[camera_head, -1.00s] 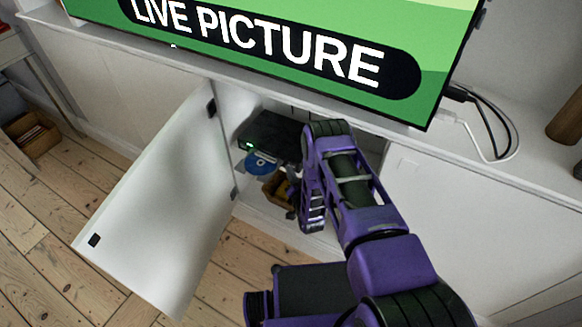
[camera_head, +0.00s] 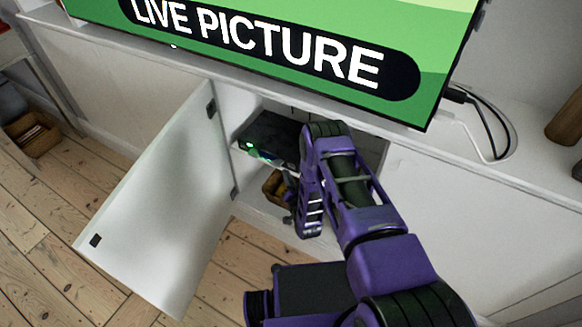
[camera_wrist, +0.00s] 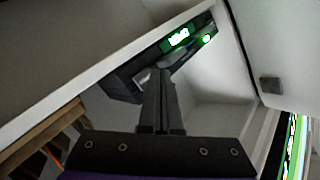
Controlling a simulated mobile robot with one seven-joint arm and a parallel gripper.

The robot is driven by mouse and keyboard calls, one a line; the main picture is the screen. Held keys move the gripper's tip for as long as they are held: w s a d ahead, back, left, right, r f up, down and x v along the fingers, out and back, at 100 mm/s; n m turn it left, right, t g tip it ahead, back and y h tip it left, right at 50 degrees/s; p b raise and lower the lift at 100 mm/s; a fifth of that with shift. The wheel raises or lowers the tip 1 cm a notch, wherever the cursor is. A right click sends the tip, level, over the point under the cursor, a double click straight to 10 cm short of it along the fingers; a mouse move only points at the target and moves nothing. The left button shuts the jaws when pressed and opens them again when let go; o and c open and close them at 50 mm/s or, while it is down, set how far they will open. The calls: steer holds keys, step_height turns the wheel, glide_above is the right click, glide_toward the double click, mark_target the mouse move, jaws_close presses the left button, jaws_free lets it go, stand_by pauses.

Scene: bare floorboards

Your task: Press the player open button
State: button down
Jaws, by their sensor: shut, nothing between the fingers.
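The player (camera_head: 272,135) is a flat black box on the upper shelf inside the open cabinet, with a green light at its front left. In the wrist view the player (camera_wrist: 150,67) shows a lit green display and a round glowing green spot to its right. No disc tray sticks out clearly; only a thin coloured strip shows along its front edge in the head view. My gripper (camera_wrist: 160,74) is shut and empty, its fingertips close in front of the player's front. Contact cannot be told. In the head view my arm hides most of the gripper and the player's right side.
The white cabinet door (camera_head: 160,200) stands wide open at the left. A brown box (camera_head: 274,187) sits on the cabinet floor under the player. A large screen (camera_head: 290,45) stands on the cabinet top. Bare floor lies in front.

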steer(key=shift+s+a+p, duration=0.25)
steer(key=shift+s+a, duration=0.4)
steer(key=shift+s, duration=0.35)
steer(key=shift+s+a+p, duration=0.2)
steer(key=shift+s+a, duration=0.4)
steer(key=shift+s, duration=0.35)
stand_by(1.5)
